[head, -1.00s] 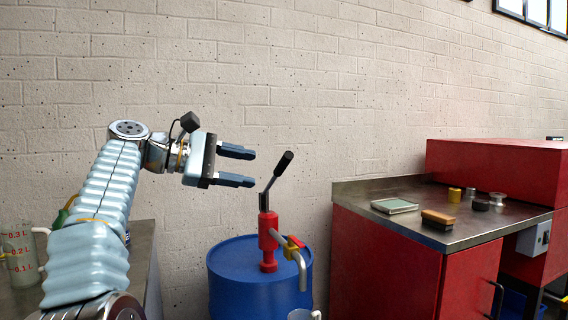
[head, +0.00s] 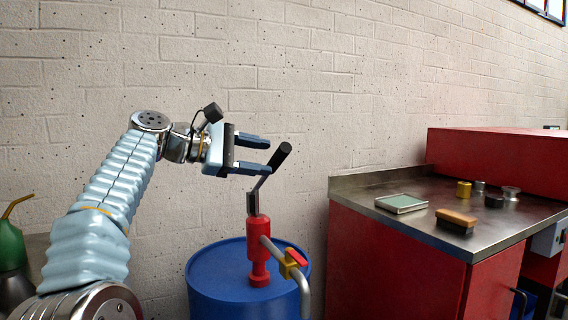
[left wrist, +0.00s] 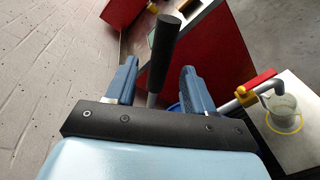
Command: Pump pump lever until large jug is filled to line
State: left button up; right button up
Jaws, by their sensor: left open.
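The pump lever has a black grip (head: 279,157) and leans up to the right from the red pump (head: 259,240) on a blue drum (head: 225,270). My left gripper (head: 268,156) is open at the lever's grip. In the left wrist view the grip (left wrist: 163,55) stands between the two spread fingers, with gaps visible on both sides. A clear jug (left wrist: 283,112) with a yellow ring around it stands near the pump's spout on a pale surface. Its liquid level cannot be made out. My right gripper is not in view.
A red cabinet with a metal top (head: 455,235) stands at the right, holding a brush (head: 456,220), a green-topped pad (head: 401,203) and several small metal parts. A green can (head: 10,248) is at the far left. A brick wall (head: 330,90) stands behind.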

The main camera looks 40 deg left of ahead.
pick_arm(q)
jog(key=x, duration=0.6)
jog(key=shift+w+d, duration=0.1)
jog(key=shift+d, duration=0.05)
grip_shut()
